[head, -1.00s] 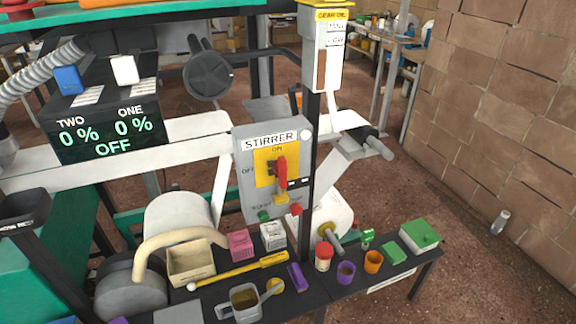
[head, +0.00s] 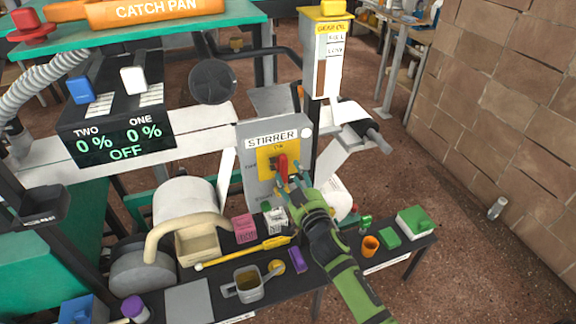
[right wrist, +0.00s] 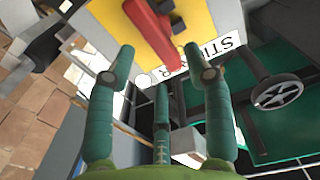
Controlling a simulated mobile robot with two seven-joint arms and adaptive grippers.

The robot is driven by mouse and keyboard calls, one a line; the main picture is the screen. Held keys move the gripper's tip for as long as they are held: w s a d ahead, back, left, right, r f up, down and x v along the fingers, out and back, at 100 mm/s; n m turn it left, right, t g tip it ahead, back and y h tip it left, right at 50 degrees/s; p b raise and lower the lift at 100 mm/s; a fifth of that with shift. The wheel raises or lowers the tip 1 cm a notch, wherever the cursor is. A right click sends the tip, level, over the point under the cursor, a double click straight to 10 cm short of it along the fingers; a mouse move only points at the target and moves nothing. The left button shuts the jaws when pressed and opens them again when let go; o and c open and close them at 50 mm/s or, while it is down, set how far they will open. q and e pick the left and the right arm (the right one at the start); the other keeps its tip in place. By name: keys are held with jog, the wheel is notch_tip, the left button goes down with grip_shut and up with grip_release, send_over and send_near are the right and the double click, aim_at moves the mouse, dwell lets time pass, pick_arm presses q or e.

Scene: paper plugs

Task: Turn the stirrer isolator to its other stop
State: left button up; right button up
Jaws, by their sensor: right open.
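The stirrer isolator (head: 254,187) is a grey box with a STIRRER label, a yellow plate (head: 264,160) and a red handle (head: 283,166). The handle stands about upright, its upper end toward the ON mark. My right gripper (head: 290,180) is just in front of the handle and hides the box's lower right part. In the right wrist view the red handle (right wrist: 150,28) lies beyond and between the spread green fingers of the gripper (right wrist: 159,60). The fingers are open with nothing between their tips; I see no contact. My left gripper is not in view.
A dark bench below holds a beige box (head: 197,246), a metal jug (head: 248,284), a yellow rod (head: 245,252), an orange cup (head: 370,245) and a green box (head: 415,221). A brick wall (head: 500,120) stands right.

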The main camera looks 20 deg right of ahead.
aim_at(287, 169)
jog(key=shift+w+a, duration=0.1)
jog(key=shift+w, duration=1.95)
jog(key=shift+s+f, duration=0.1)
grip_shut()
